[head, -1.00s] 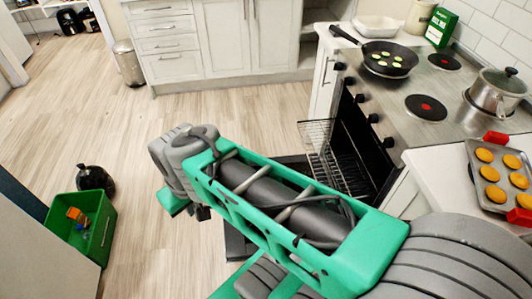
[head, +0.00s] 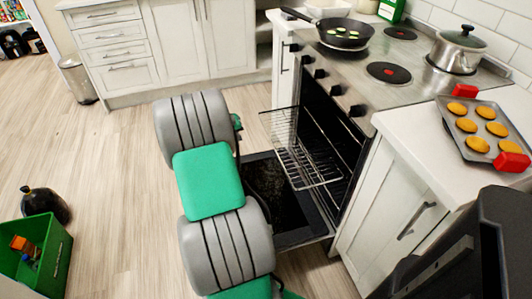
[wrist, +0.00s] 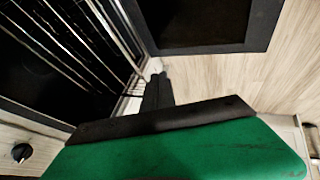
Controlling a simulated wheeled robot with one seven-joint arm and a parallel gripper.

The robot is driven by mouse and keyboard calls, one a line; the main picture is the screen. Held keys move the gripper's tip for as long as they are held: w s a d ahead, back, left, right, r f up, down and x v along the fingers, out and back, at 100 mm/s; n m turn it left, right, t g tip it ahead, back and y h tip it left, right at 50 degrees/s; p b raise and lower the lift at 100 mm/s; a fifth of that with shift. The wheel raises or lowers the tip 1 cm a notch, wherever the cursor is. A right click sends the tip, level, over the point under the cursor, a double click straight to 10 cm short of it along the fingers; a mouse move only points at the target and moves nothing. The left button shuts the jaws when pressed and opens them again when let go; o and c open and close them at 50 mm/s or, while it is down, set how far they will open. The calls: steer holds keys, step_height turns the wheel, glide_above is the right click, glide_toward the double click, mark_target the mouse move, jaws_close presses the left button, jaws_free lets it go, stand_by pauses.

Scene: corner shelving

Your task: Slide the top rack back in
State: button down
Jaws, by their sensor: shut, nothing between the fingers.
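The top rack (head: 310,168) is a wire rack sticking out of the open oven (head: 337,130) above its lowered door (head: 305,236). The rack's wires also show close up in the wrist view (wrist: 75,45), at upper left. My gripper (wrist: 155,85) is shut and empty in the wrist view, with its dark fingers just beside the rack's edge. I cannot tell whether they touch it. In the head view my arm hides most of the gripper, left of the rack.
The counter to the right holds a baking tray (head: 462,143) with several orange rounds and red grips. A pan (head: 343,42) and a pot (head: 457,52) are on the stove. A green crate (head: 55,262) and a black bag (head: 45,204) are at left. The floor between is clear.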

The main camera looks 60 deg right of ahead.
steer(key=s+d+f+b, duration=0.2)
steer(key=s+d+f, duration=0.3)
steer(key=d+f, duration=0.5)
steer(key=shift+s+d+m+g, duration=0.3)
steer(key=shift+s+d, duration=0.1)
steer(key=shift+d, duration=0.7)
